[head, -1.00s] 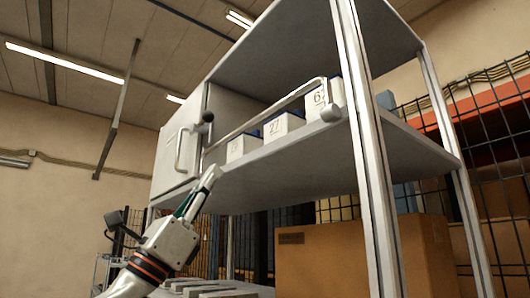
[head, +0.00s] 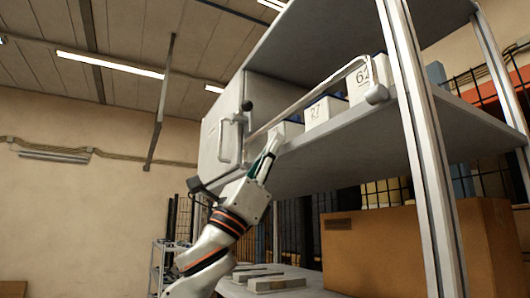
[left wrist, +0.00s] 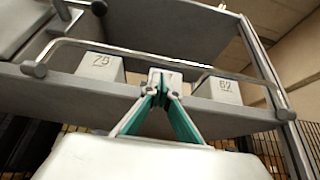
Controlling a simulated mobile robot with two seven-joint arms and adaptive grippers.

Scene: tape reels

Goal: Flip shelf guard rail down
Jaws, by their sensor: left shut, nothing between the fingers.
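The shelf guard rail (head: 310,98) is a thin grey bar with bent ends. It stands raised along the front of the upper shelf (head: 330,148), in front of the numbered boxes. In the left wrist view the rail (left wrist: 120,48) runs above the fingertips, with a round pivot at its left end. My left gripper (head: 271,150) is shut and empty, pointing up at the shelf's front edge below the rail. In the left wrist view the closed fingertips (left wrist: 160,90) overlap the middle box; I cannot tell whether they touch anything. My right gripper is not in view.
White boxes stand on the shelf, including one marked 62 (head: 362,84) and a middle one (head: 325,110). A cabinet door with a handle (head: 221,138) is at the left. A metal post (head: 425,140) stands at right. A cardboard box (head: 385,248) sits below.

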